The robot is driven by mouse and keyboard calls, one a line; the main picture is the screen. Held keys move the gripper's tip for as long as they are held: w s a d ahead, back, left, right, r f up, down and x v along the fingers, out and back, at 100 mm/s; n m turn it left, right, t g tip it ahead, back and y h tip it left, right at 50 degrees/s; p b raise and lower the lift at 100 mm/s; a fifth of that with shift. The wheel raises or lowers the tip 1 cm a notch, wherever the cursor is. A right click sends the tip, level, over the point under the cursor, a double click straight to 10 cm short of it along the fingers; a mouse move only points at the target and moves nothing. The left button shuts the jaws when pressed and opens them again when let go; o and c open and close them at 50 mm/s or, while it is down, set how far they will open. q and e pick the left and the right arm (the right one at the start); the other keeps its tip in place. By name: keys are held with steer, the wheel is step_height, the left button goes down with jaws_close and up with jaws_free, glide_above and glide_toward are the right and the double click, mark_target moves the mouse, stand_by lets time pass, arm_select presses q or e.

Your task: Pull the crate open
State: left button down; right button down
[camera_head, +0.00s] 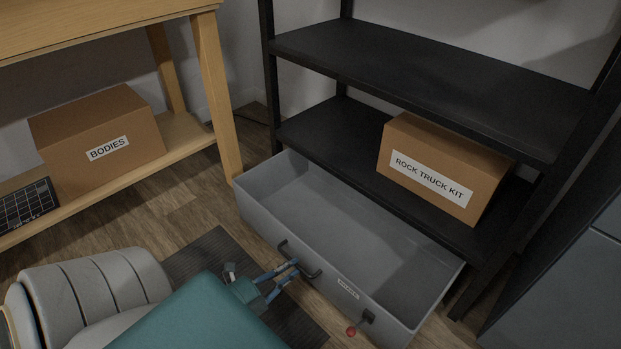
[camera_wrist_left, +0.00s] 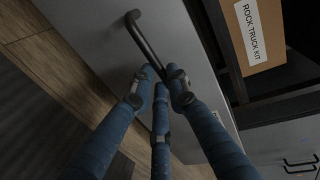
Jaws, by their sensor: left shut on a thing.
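The grey crate (camera_head: 268,222) sits low under the black shelf and is pulled out toward me, its empty inside showing. A dark bar handle (camera_head: 313,272) is on its front face, with a small label (camera_head: 348,288) to the right of it. My left gripper (camera_head: 292,264) is at the handle and shut on it. In the left wrist view the blue fingers (camera_wrist_left: 158,82) close around the lower end of the handle (camera_wrist_left: 143,38). My right gripper is not in view.
A box marked ROCK TRUCK KIT (camera_head: 443,165) stands on the black shelf (camera_head: 330,135) above. A wooden bench (camera_head: 216,90) with a BODIES box (camera_head: 100,140) is at left. A dark mat (camera_head: 205,258) lies in front.

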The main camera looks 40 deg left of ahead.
arm_select(q)
steer(key=f+p+v, duration=0.1)
steer(key=v, duration=0.5)
steer(key=shift+s, duration=0.35)
steer(key=shift+f, duration=0.1)
steer(key=c, duration=1.7)
jaws_free()
steer(key=v, duration=1.2)
